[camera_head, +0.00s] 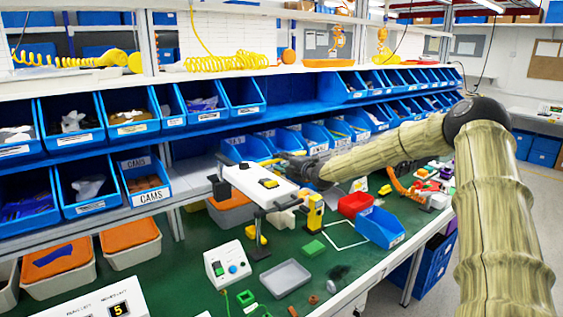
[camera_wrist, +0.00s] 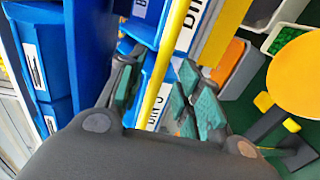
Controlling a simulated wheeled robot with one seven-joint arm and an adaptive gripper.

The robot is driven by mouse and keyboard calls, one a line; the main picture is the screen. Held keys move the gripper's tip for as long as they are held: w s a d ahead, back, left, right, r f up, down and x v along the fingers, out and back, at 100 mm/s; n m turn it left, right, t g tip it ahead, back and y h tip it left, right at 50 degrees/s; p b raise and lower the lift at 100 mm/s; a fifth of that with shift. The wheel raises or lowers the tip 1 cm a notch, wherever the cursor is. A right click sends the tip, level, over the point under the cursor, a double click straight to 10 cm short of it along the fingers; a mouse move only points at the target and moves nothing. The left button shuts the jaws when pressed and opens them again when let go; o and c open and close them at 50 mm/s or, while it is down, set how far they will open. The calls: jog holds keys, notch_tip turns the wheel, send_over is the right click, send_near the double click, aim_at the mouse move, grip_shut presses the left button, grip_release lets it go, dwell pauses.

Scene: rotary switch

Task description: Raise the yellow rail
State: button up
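The yellow rail (camera_wrist: 168,62) is a thin bar that runs slantwise in the wrist view, in front of blue bins with white labels. My gripper (camera_wrist: 158,70) has its two dark fingers with teal pads spread apart. The rail shows in the gap between them, with visible space on both sides. I cannot tell how deep the rail sits between the fingers. In the head view my gripper (camera_head: 307,168) is at the row of blue bins behind the workbench, small and partly hidden by my arm. A short yellow strip (camera_head: 270,161) shows beside it there.
A white box with a yellow button (camera_head: 268,183) stands on a post just in front of my gripper. A red bin (camera_head: 355,205) and a blue bin (camera_head: 380,227) are on the green bench (camera_head: 190,265). A grey tray (camera_head: 285,278) lies nearer.

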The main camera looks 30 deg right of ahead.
jog(key=shift+w, duration=0.15)
grip_shut()
jog(key=shift+w+r, duration=0.1)
jog(key=shift+w+g+p, duration=0.15)
jog(key=shift+g+p, duration=0.3)
jog(key=shift+g, duration=0.15)
grip_release()
jog(key=shift+w, duration=0.1)
dwell(0.3)
jog(key=a+v, duration=0.1)
jog(key=v, duration=1.1)
jog(key=shift+d, duration=0.5)
